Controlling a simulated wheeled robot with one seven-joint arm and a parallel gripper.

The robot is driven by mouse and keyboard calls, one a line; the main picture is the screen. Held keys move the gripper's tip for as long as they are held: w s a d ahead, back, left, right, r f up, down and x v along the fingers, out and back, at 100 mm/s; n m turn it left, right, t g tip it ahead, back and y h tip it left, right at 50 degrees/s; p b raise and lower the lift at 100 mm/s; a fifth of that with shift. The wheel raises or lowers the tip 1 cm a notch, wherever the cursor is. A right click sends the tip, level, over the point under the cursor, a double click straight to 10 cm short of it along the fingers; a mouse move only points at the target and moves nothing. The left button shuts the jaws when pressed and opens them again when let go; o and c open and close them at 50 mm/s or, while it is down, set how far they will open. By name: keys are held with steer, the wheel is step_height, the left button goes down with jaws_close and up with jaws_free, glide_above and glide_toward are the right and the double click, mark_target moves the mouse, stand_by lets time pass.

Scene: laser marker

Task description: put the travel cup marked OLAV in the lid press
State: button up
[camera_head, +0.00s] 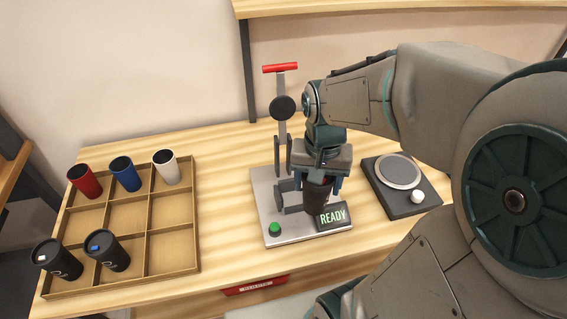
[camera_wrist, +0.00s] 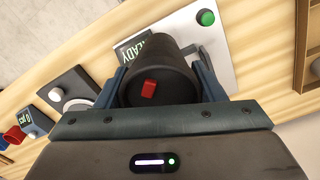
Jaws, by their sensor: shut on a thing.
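My gripper (camera_head: 318,178) is shut around a dark travel cup (camera_head: 317,197), held upright over the lid press (camera_head: 264,196). The wrist view shows this cup (camera_wrist: 165,60) between both fingers, with a red tab (camera_wrist: 148,90) on its black lid. I can read no name on it; its far side is hidden. The press has a grey base plate, a lever with a red handle (camera_head: 280,68), a green button (camera_head: 274,229) and a display (camera_head: 332,217) reading READY. I cannot tell whether the cup's bottom touches the plate.
A wooden compartment tray (camera_head: 199,226) at left holds red (camera_head: 85,181), blue (camera_head: 125,174) and white (camera_head: 165,168) cups at the back, and two black lidded cups (camera_head: 57,259) (camera_head: 107,252) in front. A dark device with a round plate (camera_head: 399,172) stands right of the press.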

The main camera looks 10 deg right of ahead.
steer(key=shift+w+a+f+p, duration=0.15)
steer(key=shift+w+a+f, duration=0.25)
steer(key=shift+w+f, duration=1.3)
steer(key=shift+w+a+f+p, duration=0.1)
steer(key=shift+w+a+f, duration=0.3)
steer(key=shift+w+f, duration=1.3)
steer(key=shift+w+a+f+p, duration=0.15)
steer(key=shift+w+a+f, duration=0.25)
steer(key=shift+w+f, duration=1.3)
steer(key=shift+f, duration=0.1)
steer(key=shift+f, duration=0.1)
steer(key=o, duration=0.7)
steer(key=shift+c, duration=0.2)
